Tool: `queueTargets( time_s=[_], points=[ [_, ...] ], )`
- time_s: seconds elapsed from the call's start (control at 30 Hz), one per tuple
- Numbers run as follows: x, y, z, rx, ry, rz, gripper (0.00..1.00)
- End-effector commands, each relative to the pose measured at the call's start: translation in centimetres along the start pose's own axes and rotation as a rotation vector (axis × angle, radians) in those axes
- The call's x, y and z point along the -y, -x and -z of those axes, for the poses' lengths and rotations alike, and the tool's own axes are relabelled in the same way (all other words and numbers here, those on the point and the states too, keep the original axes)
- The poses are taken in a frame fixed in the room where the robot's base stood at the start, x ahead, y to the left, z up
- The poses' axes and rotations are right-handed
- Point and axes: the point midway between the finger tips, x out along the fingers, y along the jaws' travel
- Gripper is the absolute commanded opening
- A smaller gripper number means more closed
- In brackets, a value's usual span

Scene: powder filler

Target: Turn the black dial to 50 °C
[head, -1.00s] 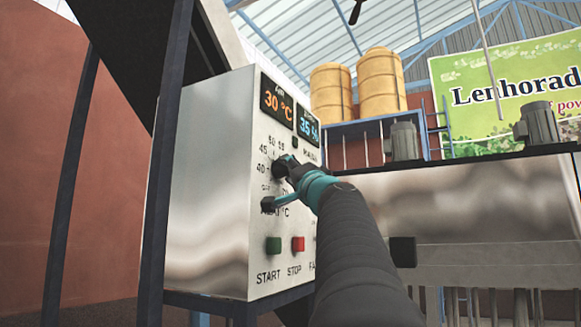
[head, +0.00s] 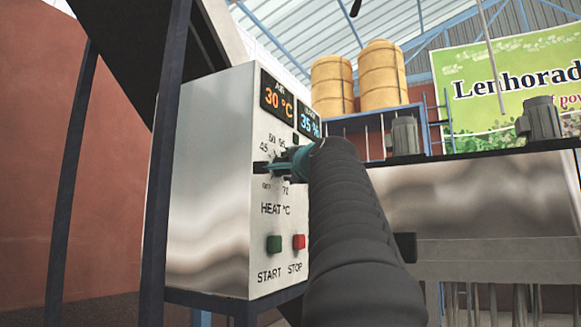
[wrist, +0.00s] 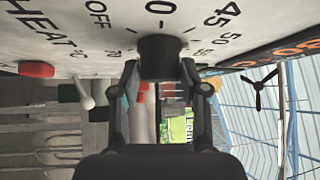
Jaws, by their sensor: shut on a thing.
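The black dial (wrist: 160,57) sticks out of the white panel at the top middle of the wrist view. My gripper (wrist: 160,79) has one finger on each side of it and is shut on it. In the head view my gripper (head: 272,166) is at the dial's place on the panel and hides most of the dial. Scale marks such as 45, 55, 70 and OFF show around the dial. I cannot make out where its pointer stands. The orange display (head: 277,99) above reads 30 °C.
The control box (head: 210,190) carries a blue display (head: 309,121), a green START button (head: 274,244) and a red STOP button (head: 299,242) below the dial. A dark frame post (head: 165,170) stands at its left. A metal machine (head: 470,205) stands to the right.

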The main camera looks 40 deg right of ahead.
Motion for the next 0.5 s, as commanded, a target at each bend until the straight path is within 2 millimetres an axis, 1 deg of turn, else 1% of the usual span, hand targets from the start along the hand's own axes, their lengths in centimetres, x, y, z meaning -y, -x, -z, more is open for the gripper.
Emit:
queueTargets(
  time_s=[0.5],
  points=[
    [0.27,0.0,-0.07,0.002,-0.051,-0.044,0.1]
  ],
)
